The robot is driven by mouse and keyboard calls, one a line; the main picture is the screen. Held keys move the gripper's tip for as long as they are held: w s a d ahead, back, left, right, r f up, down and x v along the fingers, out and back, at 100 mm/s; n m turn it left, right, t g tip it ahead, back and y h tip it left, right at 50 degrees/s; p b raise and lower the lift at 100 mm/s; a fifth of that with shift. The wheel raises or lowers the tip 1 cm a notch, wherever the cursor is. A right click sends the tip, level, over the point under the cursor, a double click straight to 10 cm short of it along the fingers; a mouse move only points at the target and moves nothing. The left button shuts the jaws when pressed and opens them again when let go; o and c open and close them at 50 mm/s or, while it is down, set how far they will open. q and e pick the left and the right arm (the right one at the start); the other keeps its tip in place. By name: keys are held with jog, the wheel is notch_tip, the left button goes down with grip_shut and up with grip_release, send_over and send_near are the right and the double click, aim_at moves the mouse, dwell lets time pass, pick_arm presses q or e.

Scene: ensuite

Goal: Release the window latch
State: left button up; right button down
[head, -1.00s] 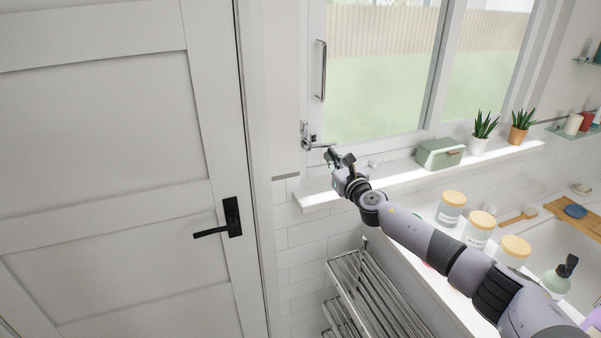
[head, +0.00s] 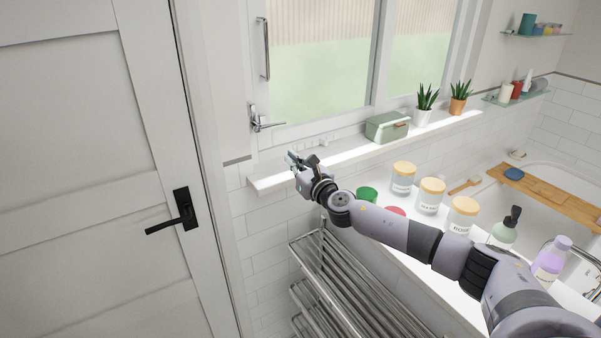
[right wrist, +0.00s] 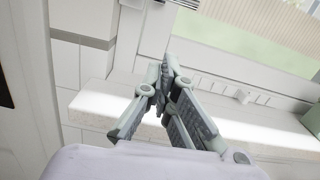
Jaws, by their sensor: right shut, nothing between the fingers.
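The silver window latch (head: 262,121) sits on the white window frame at the lower left of the window in the head view. Its lever points to the right, roughly level. My right gripper (head: 293,158) is just below and to the right of the latch, over the left part of the sill, and apart from it. The right wrist view shows its fingers (right wrist: 167,72) closed together at the tips with nothing between them. My left gripper is not in view.
The white sill (head: 270,181) carries a green box (head: 385,128) and two potted plants. A vertical window handle (head: 263,48) is above the latch. A metal rack (head: 330,275) stands below. Several lidded jars line the ledge by the bath. A white door (head: 85,170) is at left.

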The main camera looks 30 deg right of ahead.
jog(key=shift+s+d+f+b, duration=0.1)
jog(key=shift+s+b, duration=0.3)
jog(key=shift+s, duration=2.1)
